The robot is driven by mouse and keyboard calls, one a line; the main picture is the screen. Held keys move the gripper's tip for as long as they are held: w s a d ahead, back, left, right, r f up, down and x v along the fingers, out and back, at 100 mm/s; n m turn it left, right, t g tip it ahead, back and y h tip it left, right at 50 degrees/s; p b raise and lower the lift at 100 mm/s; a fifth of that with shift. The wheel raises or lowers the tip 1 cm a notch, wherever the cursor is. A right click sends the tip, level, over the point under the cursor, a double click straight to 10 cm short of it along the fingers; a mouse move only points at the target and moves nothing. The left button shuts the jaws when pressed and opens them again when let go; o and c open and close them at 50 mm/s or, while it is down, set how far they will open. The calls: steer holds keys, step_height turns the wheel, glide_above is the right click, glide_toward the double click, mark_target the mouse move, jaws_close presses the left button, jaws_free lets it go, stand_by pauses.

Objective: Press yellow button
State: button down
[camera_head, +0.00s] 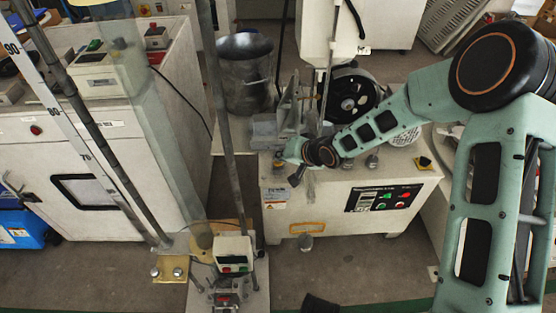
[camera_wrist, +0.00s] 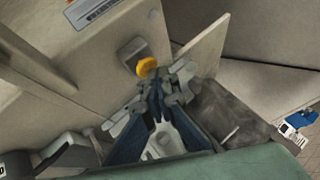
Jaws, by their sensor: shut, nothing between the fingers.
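In the wrist view a round yellow button (camera_wrist: 147,67) stands out from a small grey box (camera_wrist: 134,52) on a pale panel. My gripper (camera_wrist: 162,106) is shut and empty, its dark blue and grey fingers just below and right of the button in the picture. The button's lower right edge lies close to the finger linkage. I cannot tell whether they touch. In the head view my gripper (camera_head: 296,178) points down and left in front of the pale machine (camera_head: 330,210). I cannot make out this button there.
The machine's front has a black control panel (camera_head: 384,198) with red and green buttons. A metal drum (camera_head: 246,75) stands behind. A small control box (camera_head: 234,254) stands in front at left.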

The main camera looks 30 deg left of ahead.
mark_target(280, 163)
steer(key=shift+r+p, duration=0.85)
steer(key=shift+r, duration=0.2)
step_height(280, 163, up, 5)
steer(key=p, duration=0.4)
steer(key=shift+p, duration=0.3)
